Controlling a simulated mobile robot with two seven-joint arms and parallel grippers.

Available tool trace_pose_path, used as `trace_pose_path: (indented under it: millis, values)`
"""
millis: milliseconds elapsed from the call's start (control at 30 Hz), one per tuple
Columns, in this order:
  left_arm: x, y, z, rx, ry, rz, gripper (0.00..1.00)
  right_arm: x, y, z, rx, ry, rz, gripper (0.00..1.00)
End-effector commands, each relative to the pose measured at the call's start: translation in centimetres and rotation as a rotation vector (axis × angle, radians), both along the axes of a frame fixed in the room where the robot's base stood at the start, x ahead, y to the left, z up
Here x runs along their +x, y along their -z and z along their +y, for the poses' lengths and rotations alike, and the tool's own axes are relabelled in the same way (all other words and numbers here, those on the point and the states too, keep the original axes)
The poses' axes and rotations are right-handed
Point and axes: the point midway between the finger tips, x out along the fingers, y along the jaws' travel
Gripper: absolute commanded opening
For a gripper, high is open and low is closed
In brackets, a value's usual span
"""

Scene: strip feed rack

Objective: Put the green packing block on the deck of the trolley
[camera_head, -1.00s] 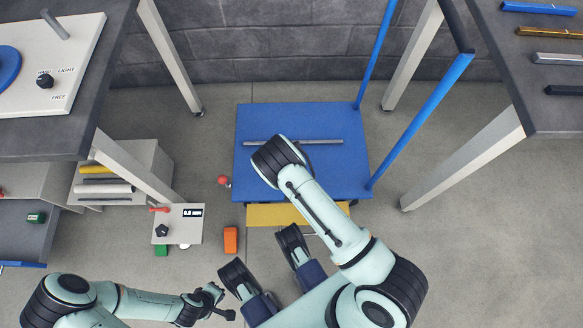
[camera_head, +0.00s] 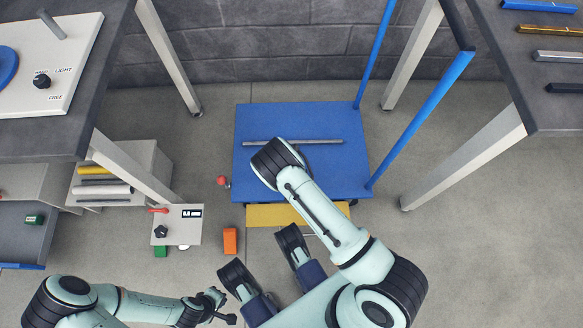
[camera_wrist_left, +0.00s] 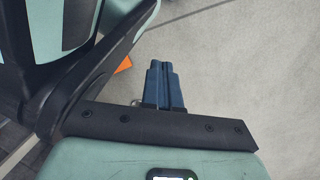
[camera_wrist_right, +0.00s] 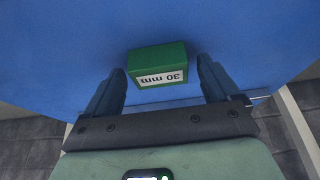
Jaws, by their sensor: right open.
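The green packing block (camera_wrist_right: 158,65), with a white "30 mm" label, appears to rest on the blue trolley deck (camera_wrist_right: 50,55) in the right wrist view. My right gripper (camera_wrist_right: 160,68) is open, with a finger on each side of the block and gaps visible. In the head view the deck (camera_head: 255,120) is in the middle; my right arm's wrist covers part of it and hides the block and right gripper. My left gripper (camera_wrist_left: 164,65) has its fingers together, empty, above the floor; it is low on the left in the head view (camera_head: 228,317).
A grey bar (camera_head: 318,141) lies across the deck, and blue posts (camera_head: 420,120) rise at its right. An orange block (camera_head: 230,241) and a red ball (camera_head: 222,181) are left of the trolley. A small panel box (camera_head: 178,222) stands beside a shelf unit. Workbenches flank both sides.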

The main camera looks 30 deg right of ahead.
Motion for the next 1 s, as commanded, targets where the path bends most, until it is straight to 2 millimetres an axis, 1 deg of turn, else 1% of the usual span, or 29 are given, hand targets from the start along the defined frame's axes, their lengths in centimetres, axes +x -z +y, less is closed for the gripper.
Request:
trace_pose_path:
  millis: [67,167,300,500,600,733,800,867,933,1000]
  values:
    - [0.6,-0.5,-0.1,0.002,0.002,-0.02,0.0,-0.1,-0.7,0.1,0.0,0.0,-0.001,0.89]
    - [1.8,-1.4,-0.2,0.004,0.006,-0.059,0.0,-0.6,-2.3,0.4,0.001,0.001,-0.001,0.89]
    - [4.1,-3.3,-0.5,0.008,0.012,-0.137,0.0,-1.6,-5.3,1.1,0.002,0.0,-0.003,0.89]
    - [7.1,-6.0,-1.0,0.014,0.017,-0.239,0.0,-3.0,-9.1,1.9,0.001,0.001,-0.002,0.89]
    - [7.9,-6.8,-1.2,0.013,0.019,-0.267,0.0,-3.4,-10.3,2.2,0.001,-0.001,-0.003,0.89]
    - [8.5,-7.4,-1.3,0.013,0.02,-0.287,0.0,-3.9,-11.1,2.3,0.001,0.001,0.001,0.89]
    - [8.6,-7.5,-1.3,0.014,0.021,-0.291,0.0,-4.9,-10.8,2.3,0.014,0.003,0.017,0.89]
    - [8.6,-7.5,-1.4,0.014,0.022,-0.293,0.0,-6.6,-10.1,2.2,0.038,0.003,0.046,0.89]
    - [8.6,-7.5,-1.4,0.014,0.022,-0.293,0.0,-9.3,-9.1,2.5,0.086,-0.004,0.086,0.89]
    - [8.6,-7.4,-1.4,0.013,0.022,-0.292,0.0,-12.1,-8.6,3.3,0.146,-0.021,0.117,0.89]
